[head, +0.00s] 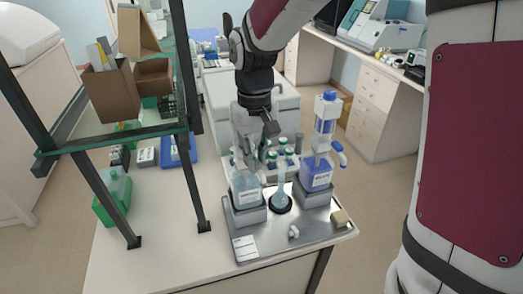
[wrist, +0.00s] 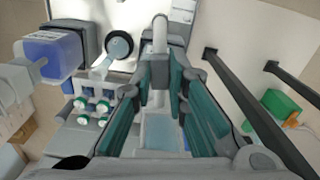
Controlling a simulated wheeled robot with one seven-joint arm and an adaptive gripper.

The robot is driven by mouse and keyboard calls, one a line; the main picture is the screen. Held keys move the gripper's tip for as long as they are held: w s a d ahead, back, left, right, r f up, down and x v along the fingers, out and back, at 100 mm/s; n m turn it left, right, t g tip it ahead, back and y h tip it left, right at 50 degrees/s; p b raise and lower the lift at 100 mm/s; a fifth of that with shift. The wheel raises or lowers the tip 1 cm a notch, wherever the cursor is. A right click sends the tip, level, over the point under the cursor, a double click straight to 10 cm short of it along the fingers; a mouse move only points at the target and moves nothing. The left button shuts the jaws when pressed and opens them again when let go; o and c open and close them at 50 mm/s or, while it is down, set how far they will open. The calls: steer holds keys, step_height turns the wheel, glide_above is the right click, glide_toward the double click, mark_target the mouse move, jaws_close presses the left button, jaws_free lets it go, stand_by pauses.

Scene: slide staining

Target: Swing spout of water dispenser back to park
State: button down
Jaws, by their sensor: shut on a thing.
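The water dispenser (head: 246,190) is the bottle with pale liquid on the left of the metal tray, upright on a grey block. Its pale body (wrist: 160,132) also shows below my fingers in the wrist view. Its white spout (wrist: 160,32) comes out between my fingertips toward the top of the wrist view. My gripper (wrist: 159,80), with teal finger pads, is shut on the spout. In the head view my gripper (head: 268,130) is over the dispenser's top, and the held part is hard to make out there.
A flask (head: 281,198) stands in a dark ring right of the dispenser. A blue-liquid dispenser (head: 317,176) with its own spout stands farther right. A rack of green-capped tubes (wrist: 92,108) is close by. A shelf frame (head: 187,70) rises on the left.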

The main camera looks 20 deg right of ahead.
steer(key=shift+a+m, duration=0.55)
steer(key=shift+m, duration=0.35)
steer(key=c, duration=1.6)
jaws_free()
steer(key=shift+o, duration=0.2)
steer(key=shift+r, duration=0.1)
step_height(320, 180, up, 12)
